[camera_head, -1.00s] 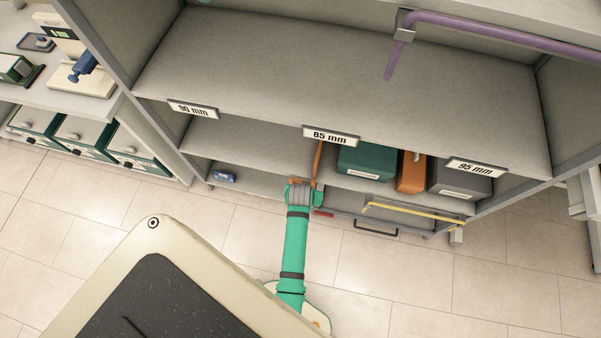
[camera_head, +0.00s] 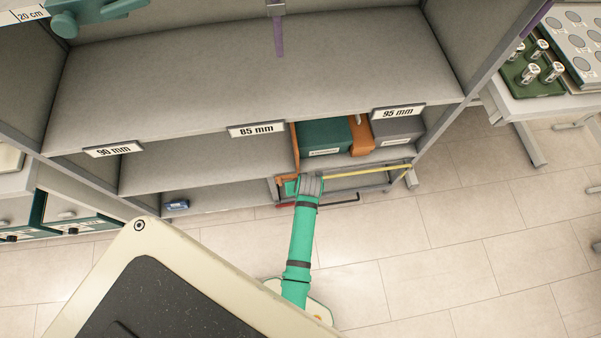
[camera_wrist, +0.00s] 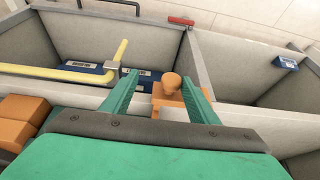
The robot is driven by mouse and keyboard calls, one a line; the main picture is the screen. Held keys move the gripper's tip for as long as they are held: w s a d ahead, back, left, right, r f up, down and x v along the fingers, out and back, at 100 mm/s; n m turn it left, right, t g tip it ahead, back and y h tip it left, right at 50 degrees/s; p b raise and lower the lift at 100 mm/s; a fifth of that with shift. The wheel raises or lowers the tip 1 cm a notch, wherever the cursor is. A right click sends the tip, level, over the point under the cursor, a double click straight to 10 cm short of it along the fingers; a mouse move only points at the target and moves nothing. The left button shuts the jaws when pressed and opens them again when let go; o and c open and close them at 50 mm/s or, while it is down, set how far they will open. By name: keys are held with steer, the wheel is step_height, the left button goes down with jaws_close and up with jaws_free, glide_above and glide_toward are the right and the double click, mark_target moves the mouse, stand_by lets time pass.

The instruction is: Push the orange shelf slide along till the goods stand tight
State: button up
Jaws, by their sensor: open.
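The orange shelf slide (camera_head: 295,150) stands upright on the shelf below the 85 mm label, close against the left side of a dark green box (camera_head: 325,136). An orange box (camera_head: 361,138) and a grey box (camera_head: 398,130) stand to the right, close together in a row. My gripper (camera_wrist: 158,82) is open in the wrist view, its two green fingers on either side of the slide's orange knob (camera_wrist: 172,87). I cannot tell whether a finger touches the knob. In the head view my wrist hides most of the gripper.
A yellow rod (camera_head: 360,169) runs along a lower bay to the right of my gripper; it also shows in the wrist view (camera_wrist: 58,72). A small blue item (camera_head: 177,205) lies low at the left. The shelf left of the slide (camera_head: 205,165) is bare. Purple tubing (camera_head: 278,35) hangs above.

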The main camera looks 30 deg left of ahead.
steer(key=shift+w+d+r, duration=0.25)
steer(key=shift+w+d, duration=0.55)
steer(key=shift+w, duration=0.1)
steer(key=shift+c, duration=0.3)
steer(key=shift+o, duration=0.2)
steer(key=o, duration=1.2)
steer(key=shift+c, duration=0.3)
steer(key=shift+s, duration=0.1)
steer(key=shift+c, duration=0.2)
steer(key=shift+s+a, duration=0.1)
steer(key=shift+c, duration=0.5)
steer(key=shift+v, duration=1.2)
steer(key=shift+c, duration=1.1)
steer(key=s+v, duration=0.1)
steer(key=v, duration=0.8)
steer(key=shift+a+r, duration=0.2)
steer(key=shift+r, duration=0.05)
